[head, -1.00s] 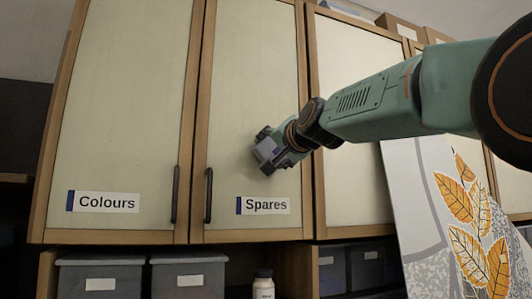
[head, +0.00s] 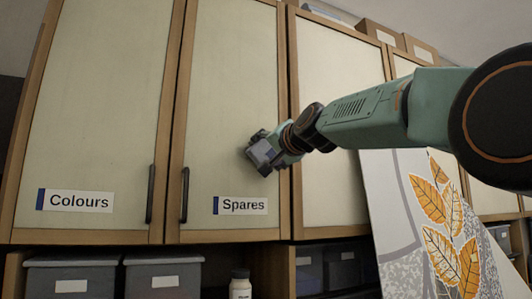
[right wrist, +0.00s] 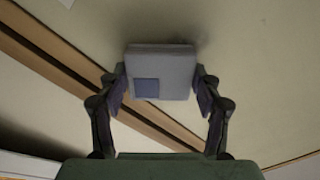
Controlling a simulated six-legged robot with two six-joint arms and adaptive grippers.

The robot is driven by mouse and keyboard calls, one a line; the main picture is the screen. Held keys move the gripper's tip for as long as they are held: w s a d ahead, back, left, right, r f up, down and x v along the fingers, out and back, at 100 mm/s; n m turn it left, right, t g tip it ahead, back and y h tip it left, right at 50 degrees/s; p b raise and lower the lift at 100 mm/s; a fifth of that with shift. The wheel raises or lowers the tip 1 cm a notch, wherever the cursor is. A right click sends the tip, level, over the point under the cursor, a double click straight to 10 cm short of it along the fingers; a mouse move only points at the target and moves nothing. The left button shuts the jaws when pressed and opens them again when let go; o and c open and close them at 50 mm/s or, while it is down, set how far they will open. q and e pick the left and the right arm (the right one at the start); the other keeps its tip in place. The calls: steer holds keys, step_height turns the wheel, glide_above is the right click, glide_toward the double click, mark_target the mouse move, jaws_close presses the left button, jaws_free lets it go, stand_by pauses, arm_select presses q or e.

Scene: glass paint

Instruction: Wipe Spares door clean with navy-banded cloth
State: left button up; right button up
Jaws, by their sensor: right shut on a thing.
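The Spares door (head: 228,90) is a pale cream panel in a wooden frame, shut, with a "Spares" label (head: 240,206) low on it. My right gripper (head: 268,152) is at the door's right side, above the label. It is shut on the cloth (head: 260,154), a grey folded pad. In the right wrist view the cloth (right wrist: 175,62) shows a navy patch and sits between both fingers, against or very close to the pale panel. Faint darkening on the panel beside the cloth may be shadow or dirt; I cannot tell. My left gripper is out of view.
The Colours door (head: 95,110) is shut on the left. Dark handles (head: 185,195) stand out near the doors' meeting edges. A leaf-patterned panel (head: 410,220) stands at the lower right. Grey bins (head: 165,277) and a white bottle (head: 240,287) are on the shelf below.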

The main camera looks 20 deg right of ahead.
steer(key=shift+a+r, duration=0.1)
steer(key=shift+a, duration=0.65)
steer(key=shift+w+a+p, duration=0.15)
steer(key=shift+a+p, duration=0.25)
steer(key=shift+a, duration=0.3)
steer(key=shift+a+p, duration=0.85)
steer(key=shift+a, duration=1.25)
steer(key=shift+s+d+f+b, duration=0.2)
steer(key=shift+s+b, duration=0.25)
steer(key=shift+s, duration=0.3)
steer(key=b, duration=0.9)
glide_toward(235, 153)
steer(key=shift+w, duration=0.35)
